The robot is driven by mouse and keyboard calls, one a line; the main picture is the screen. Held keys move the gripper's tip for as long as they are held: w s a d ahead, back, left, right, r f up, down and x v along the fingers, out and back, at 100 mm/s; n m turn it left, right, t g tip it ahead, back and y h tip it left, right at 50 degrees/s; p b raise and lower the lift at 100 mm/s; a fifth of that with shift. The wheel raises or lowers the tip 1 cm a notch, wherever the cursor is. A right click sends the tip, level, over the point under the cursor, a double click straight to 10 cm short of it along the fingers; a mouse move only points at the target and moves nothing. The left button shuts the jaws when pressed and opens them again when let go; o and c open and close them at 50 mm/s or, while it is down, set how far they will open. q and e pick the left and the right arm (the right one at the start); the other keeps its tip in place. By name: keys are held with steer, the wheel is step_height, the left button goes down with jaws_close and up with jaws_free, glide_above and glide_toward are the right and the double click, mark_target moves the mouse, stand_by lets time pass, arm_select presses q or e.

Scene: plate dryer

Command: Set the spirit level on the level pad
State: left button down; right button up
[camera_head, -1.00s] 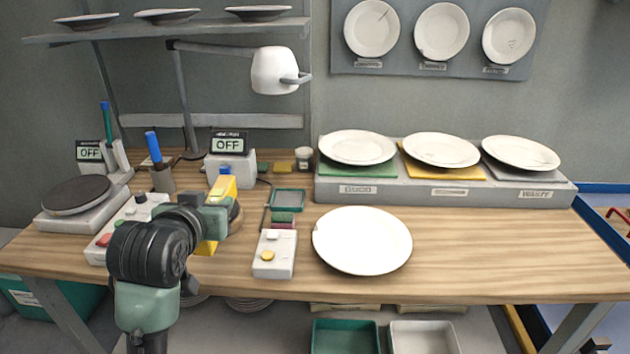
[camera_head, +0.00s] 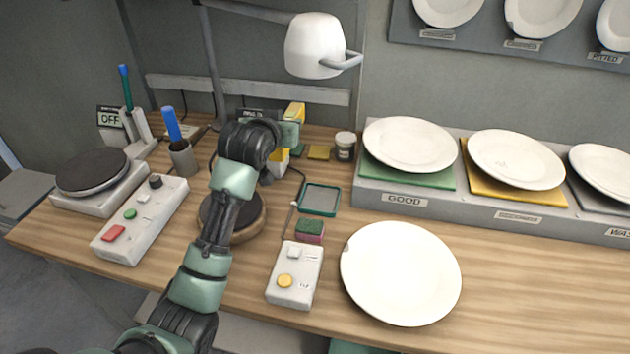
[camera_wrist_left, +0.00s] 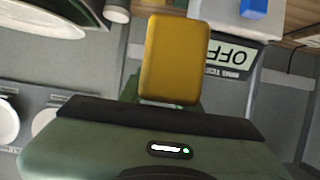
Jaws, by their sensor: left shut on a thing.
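The yellow spirit level (camera_head: 294,113) is held by my left gripper (camera_head: 289,133), which is shut on it. It stands roughly upright above the back of the bench, in front of the ring test box, and its lower part shows below the fingers. In the left wrist view the spirit level (camera_wrist_left: 173,60) juts out beyond the gripper. I cannot tell for sure which item is the level pad; a small yellow square (camera_head: 319,152) and a dark green-rimmed square (camera_head: 319,199) lie right of the gripper. My right gripper is not in view.
A dark jar (camera_head: 345,147), a sponge (camera_head: 310,230) and a white button box (camera_head: 295,274) are nearby. A large plate (camera_head: 401,273) lies at the front. The plate stand (camera_head: 405,199) is on the right. A white lamp (camera_head: 314,45) hangs above the back.

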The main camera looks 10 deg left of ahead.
arm_select(q)
step_height(320, 180, down, 17)
steer(key=shift+r+p, duration=0.1)
steer(key=shift+p, duration=0.25)
steer(key=shift+f, duration=0.2)
steer(key=c, duration=1)
jaws_free()
steer(key=shift+s, duration=0.1)
